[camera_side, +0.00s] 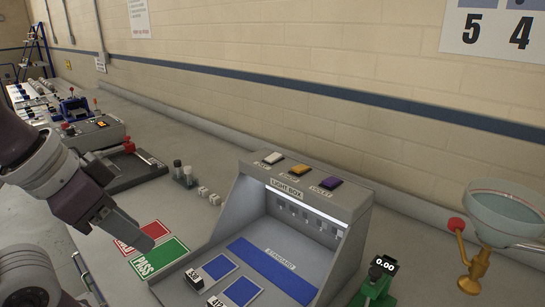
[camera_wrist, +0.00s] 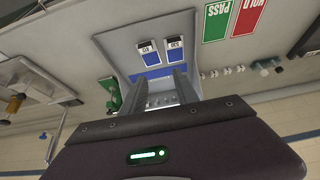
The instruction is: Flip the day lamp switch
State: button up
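The light box (camera_side: 357,203) stands on the bench in the side view. On top of its hood sit three rocker-like switches: a white one (camera_side: 273,158), an orange one (camera_side: 299,170) and a purple one (camera_side: 326,183). Each has a label that is too small to read surely, so I cannot tell which is the day lamp's. My gripper (camera_side: 148,243) is to the left of the box, above the bench by the red and green cards, apart from the switches. In the wrist view its two fingers (camera_wrist: 161,92) are spread and empty. The switches are not visible there.
The green PASS card (camera_side: 160,259) and red HOLD card (camera_side: 140,236) lie left of the box. Small pegs (camera_side: 182,172) and white cubes (camera_side: 208,196) stand behind them. A green scale-like device (camera_side: 378,280) and a glass bowl on a brass stand (camera_side: 466,265) are at right.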

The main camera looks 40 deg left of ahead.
jog(key=shift+c, duration=1.2)
jog(key=w+r, duration=0.7)
jog(key=shift+w+a+r, duration=0.15)
jog(key=shift+w+a, duration=0.15)
jog(key=shift+w, duration=0.1)
grip_shut()
jog(key=w+a+r, duration=0.1)
jog(key=w+r, duration=0.1)
jog(key=w, duration=0.6)
jog(key=w+a+r+g, duration=0.1)
jog(key=w+a+r, duration=0.1)
jog(key=w, duration=0.6)
jog(key=w+a+r, duration=0.2)
jog(key=w, duration=0.6)
jog(key=shift+r+g, duration=0.25)
jog(key=shift+g, duration=0.05)
